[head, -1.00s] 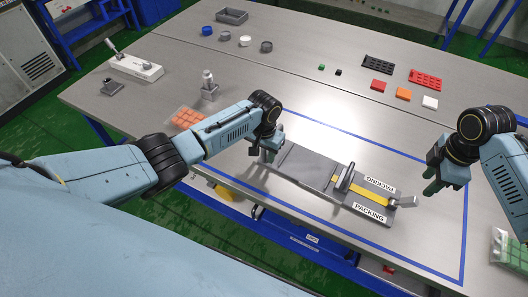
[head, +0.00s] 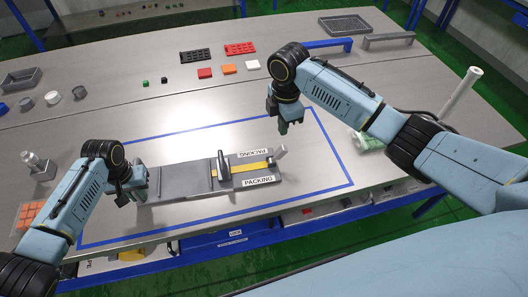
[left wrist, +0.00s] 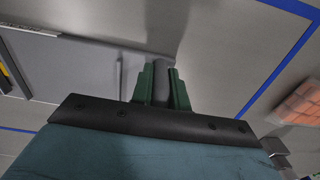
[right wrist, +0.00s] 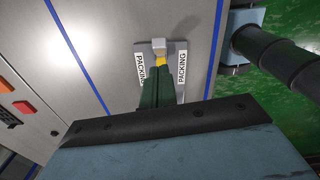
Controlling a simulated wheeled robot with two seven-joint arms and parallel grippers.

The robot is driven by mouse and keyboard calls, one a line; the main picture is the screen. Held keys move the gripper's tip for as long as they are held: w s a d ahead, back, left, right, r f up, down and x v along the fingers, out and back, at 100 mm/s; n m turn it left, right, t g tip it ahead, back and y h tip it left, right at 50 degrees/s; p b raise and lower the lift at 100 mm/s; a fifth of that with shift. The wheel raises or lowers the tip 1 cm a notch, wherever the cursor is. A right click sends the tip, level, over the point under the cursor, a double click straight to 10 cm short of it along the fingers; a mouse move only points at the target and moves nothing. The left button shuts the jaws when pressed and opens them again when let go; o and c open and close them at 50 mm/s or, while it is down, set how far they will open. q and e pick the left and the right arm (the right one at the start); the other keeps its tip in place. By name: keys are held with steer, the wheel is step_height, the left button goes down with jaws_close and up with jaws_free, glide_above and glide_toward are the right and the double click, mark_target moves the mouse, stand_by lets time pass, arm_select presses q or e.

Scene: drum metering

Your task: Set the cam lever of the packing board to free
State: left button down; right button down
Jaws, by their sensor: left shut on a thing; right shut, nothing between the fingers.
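The grey packing board (head: 200,187) lies flat inside the blue outline on the table, with two PACKING labels and a yellow strip (head: 250,167) toward its right end. A dark upright piece (head: 221,167) stands across its middle. A small grey lever (head: 280,152) sticks up at the strip's right end. It also shows in the right wrist view (right wrist: 158,44), just beyond my right fingertips. My left gripper (head: 130,194) is shut on a grey grip (left wrist: 162,68) at the board's left end. My right gripper (head: 284,128) is shut and empty, above and behind the lever; contact is not visible.
Red, orange and white blocks (head: 228,69) and black and red trays lie farther back. A clear bag with green contents (head: 368,140) lies to the right, beneath my right arm. A bag of orange pieces (head: 30,214) is at the left.

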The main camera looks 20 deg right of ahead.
steer(key=m, duration=0.2)
steer(key=m+y, duration=0.1)
steer(key=m, duration=0.1)
steer(key=f+m, duration=0.1)
steer(key=m, duration=0.1)
steer(key=shift+s+d+m+y, duration=0.3)
steer(key=shift+s+y, duration=0.1)
steer(key=m, duration=0.3)
steer(key=m+y, duration=0.1)
steer(key=shift+s+d+f+m, duration=0.2)
steer(key=shift+d+f+m, duration=0.1)
steer(key=shift+d+f, duration=0.05)
steer(key=s+d+f+m+t+y, duration=0.1)
steer(key=d+m, duration=0.4)
steer(key=m, duration=1.2)
steer(key=s+d+f+m+t+y, duration=0.1)
steer(key=s+d+f+m+y, duration=0.3)
steer(key=m, duration=1.3)
steer(key=shift+s+d+t+y, duration=0.4)
steer(key=shift+s+d+y, duration=0.15)
steer(key=shift+d, duration=0.7)
